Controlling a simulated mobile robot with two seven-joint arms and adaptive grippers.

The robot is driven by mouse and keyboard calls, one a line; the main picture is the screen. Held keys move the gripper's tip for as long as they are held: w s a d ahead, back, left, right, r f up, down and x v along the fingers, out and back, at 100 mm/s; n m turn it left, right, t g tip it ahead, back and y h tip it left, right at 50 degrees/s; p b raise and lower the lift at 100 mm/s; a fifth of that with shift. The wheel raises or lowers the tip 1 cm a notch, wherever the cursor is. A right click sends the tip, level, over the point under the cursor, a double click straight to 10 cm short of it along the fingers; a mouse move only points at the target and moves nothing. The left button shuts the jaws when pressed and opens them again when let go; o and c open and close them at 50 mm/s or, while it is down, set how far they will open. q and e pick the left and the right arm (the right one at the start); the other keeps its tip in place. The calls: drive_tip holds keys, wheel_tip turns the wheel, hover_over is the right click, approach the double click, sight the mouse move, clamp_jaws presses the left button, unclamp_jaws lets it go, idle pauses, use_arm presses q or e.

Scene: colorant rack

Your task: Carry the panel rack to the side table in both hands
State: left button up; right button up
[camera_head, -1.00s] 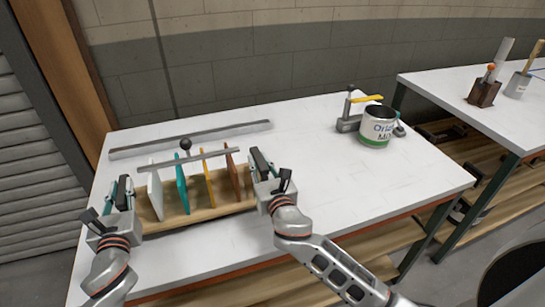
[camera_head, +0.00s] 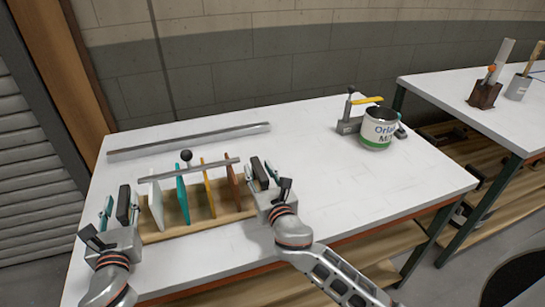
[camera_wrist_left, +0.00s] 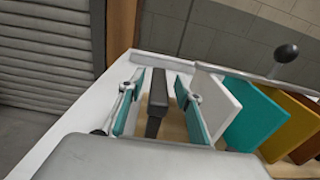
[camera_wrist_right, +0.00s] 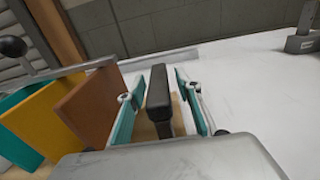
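The panel rack is a long wooden tray (camera_head: 200,222) on the white table (camera_head: 330,205). It holds a white panel (camera_head: 156,205), a teal panel (camera_head: 182,200), a yellow panel (camera_head: 208,195) and a brown panel (camera_head: 233,187) under a grey bar (camera_head: 190,169) with a black knob (camera_head: 186,155). A dark upright handle stands at each end, the left one (camera_wrist_left: 157,100) and the right one (camera_wrist_right: 158,97). My left gripper (camera_head: 121,207) is open around the left handle, with gaps on both sides. My right gripper (camera_head: 265,174) is likewise open around the right handle.
A long grey rail (camera_head: 190,141) lies behind the rack. A paint can (camera_head: 378,130) and a clamp-like tool (camera_head: 350,122) stand at the table's back right. A second table (camera_head: 450,95) at right holds a brown holder (camera_head: 484,95) and a grey cup (camera_head: 517,88). The table right of the rack is clear.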

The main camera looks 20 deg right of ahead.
drive_tip(key=shift+s, duration=0.1)
use_arm(q)
drive_tip(key=s, duration=1)
drive_tip(key=shift+s+r, duration=0.15)
drive_tip(key=shift+s, duration=0.05)
use_arm(e)
drive_tip(key=s, duration=1.2)
drive_tip(key=shift+a+r, duration=0.1)
drive_tip(key=shift+r, duration=0.1)
use_arm(q)
drive_tip(key=shift+a, duration=0.1)
